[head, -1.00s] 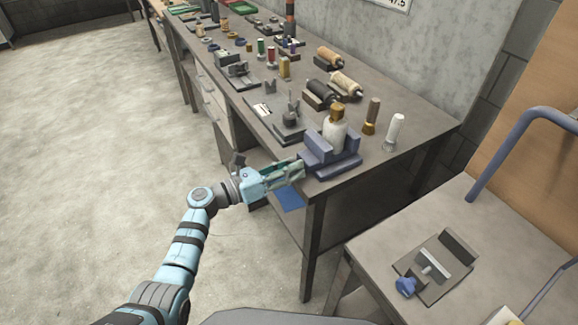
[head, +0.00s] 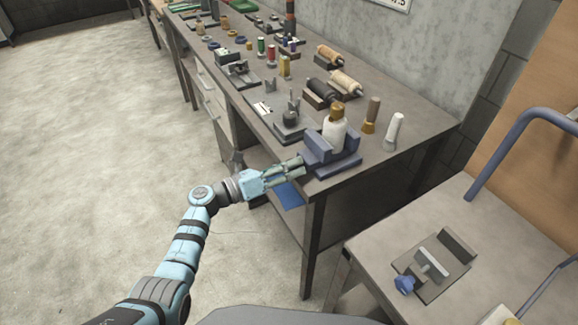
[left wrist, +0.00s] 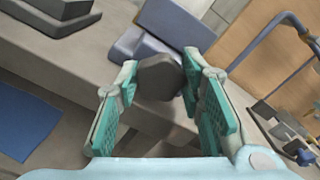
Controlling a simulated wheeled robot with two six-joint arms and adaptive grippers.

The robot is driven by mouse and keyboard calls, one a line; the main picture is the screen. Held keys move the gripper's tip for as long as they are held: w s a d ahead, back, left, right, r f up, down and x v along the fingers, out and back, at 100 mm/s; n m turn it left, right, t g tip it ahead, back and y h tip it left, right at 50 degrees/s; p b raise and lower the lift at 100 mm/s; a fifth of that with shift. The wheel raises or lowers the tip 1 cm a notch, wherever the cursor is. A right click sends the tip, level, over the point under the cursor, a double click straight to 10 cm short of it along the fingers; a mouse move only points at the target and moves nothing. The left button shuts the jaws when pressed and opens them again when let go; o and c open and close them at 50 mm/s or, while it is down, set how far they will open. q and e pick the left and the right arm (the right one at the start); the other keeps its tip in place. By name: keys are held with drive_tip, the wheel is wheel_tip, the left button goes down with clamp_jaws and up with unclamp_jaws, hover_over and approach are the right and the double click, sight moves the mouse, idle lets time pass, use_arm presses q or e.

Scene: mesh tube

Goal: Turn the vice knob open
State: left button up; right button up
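A blue-grey vice (head: 335,165) sits at the near corner of the long workbench. A white bottle with a brown cap (head: 333,132) stands between its jaws. The vice's dark, faceted knob (left wrist: 160,77) shows in the left wrist view, on the side facing my gripper. My left gripper (head: 300,168) reaches the vice from the left. In the left wrist view, its two green-padded fingers (left wrist: 160,80) lie on either side of the knob and appear to touch it. In the head view the fingers hide the knob. My right gripper is not in view.
The workbench (head: 400,165) carries spools, bottles and small tools behind the vice. A lower table (head: 370,250) at right holds a grey clamp-like device (head: 435,262) with a blue knob. A blue panel (head: 290,195) lies below the gripper. The floor at left is clear.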

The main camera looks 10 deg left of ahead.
use_arm(q)
drive_tip(key=o, duration=0.3)
drive_tip(key=shift+a, duration=0.1)
drive_tip(key=v, duration=1.2)
